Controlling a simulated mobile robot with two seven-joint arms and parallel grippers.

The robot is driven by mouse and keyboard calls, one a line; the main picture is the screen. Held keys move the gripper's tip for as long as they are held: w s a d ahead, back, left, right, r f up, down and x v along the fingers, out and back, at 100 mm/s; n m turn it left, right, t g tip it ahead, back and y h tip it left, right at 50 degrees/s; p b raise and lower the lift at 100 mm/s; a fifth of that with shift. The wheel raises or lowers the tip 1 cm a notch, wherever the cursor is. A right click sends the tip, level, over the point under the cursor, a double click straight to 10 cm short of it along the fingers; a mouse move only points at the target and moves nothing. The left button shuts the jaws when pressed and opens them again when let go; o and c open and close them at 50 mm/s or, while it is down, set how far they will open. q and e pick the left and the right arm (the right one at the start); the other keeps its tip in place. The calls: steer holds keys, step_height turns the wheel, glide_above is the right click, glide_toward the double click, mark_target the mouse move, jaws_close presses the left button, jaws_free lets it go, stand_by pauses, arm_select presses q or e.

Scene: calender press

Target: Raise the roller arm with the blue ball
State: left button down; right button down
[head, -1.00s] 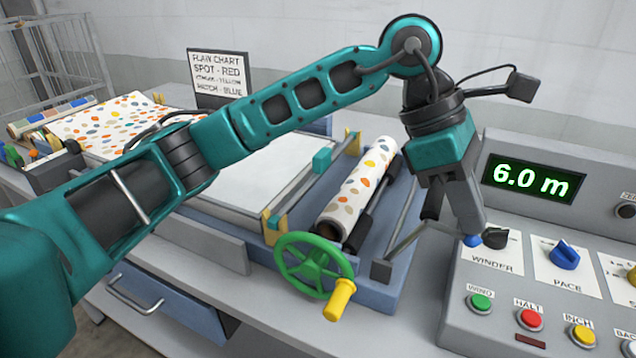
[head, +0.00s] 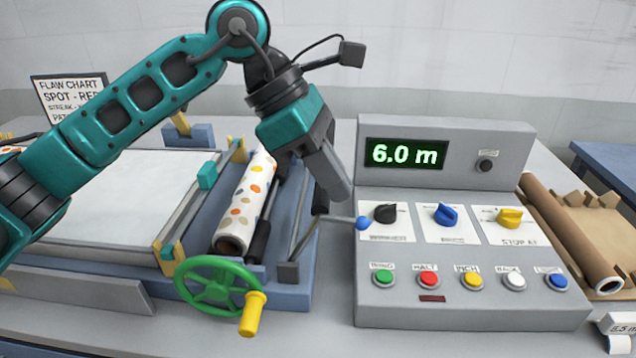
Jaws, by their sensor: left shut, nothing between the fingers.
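The blue ball (head: 362,223) sits on the end of a thin grey rod, at the left edge of the control panel in the picture. The rod runs left to the roller arm (head: 303,222), a grey bar beside the patterned roll, which looks low. My left gripper (head: 342,193) points down and is shut and empty. Its tips show just above and left of the ball, with a small gap in the picture; the depth between them is hard to judge. My right gripper is not in view.
A patterned roll (head: 246,205) lies in the press, with a green handwheel (head: 215,287) with a yellow handle in front. The control panel (head: 470,310) has knobs, buttons and a display reading 6.0 m. A brown roll (head: 570,235) lies at the right.

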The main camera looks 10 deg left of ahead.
arm_select(q)
step_height(320, 180, up, 10)
steer(key=a, duration=0.1)
steer(key=shift+w+r, duration=0.15)
steer(key=shift+w, duration=0.3)
steer(key=shift+a, duration=0.15)
